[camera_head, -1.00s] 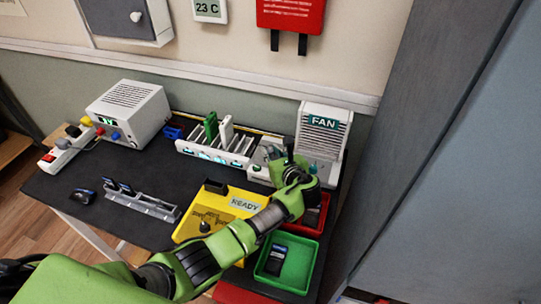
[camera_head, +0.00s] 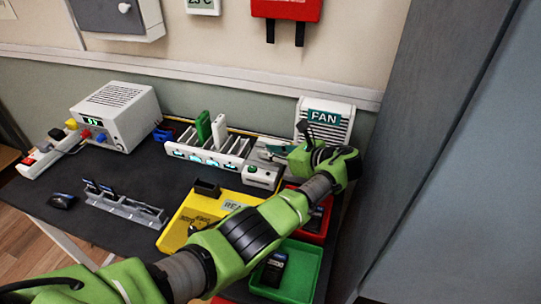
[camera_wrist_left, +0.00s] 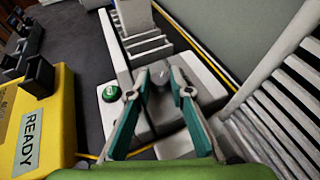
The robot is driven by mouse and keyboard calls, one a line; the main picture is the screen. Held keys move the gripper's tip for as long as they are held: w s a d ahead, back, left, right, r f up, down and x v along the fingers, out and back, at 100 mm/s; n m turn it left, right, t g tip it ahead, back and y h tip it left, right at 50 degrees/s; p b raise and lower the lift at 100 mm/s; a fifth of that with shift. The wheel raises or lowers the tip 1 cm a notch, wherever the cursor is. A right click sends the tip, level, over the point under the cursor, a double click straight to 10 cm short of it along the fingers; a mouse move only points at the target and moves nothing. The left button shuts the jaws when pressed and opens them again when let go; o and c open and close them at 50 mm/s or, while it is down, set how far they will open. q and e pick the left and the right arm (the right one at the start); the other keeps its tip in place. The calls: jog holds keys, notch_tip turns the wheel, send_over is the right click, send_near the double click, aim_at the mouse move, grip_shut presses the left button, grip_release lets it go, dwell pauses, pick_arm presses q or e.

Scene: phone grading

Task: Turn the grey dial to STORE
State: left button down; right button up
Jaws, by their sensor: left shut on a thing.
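The grey dial (camera_wrist_left: 159,78) is on top of a grey unit (camera_wrist_left: 148,116) at the right end of the slotted white rack. My left gripper (camera_wrist_left: 160,74) has its teal fingers shut on the dial from both sides. In the head view this gripper (camera_head: 270,152) is over the grey unit (camera_head: 262,174), in front of the fan, and the dial is hard to make out there. I cannot read a STORE mark or the dial's pointer in either view. My right gripper is not in view.
The white fan (camera_head: 326,117) stands close behind the gripper. A green button (camera_wrist_left: 109,93) is beside the dial. The yellow READY unit (camera_head: 176,230), a red tray (camera_head: 313,238) and a green tray (camera_head: 311,289) lie nearer. The slotted rack (camera_head: 176,151) extends left.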

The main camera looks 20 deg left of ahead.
pick_arm(q)
jog(key=shift+f, duration=0.1)
dwell(0.3)
jog(key=c, duration=1.8)
grip_release()
jog(key=shift+c, duration=0.2)
notch_tip(320, 180, up, 10)
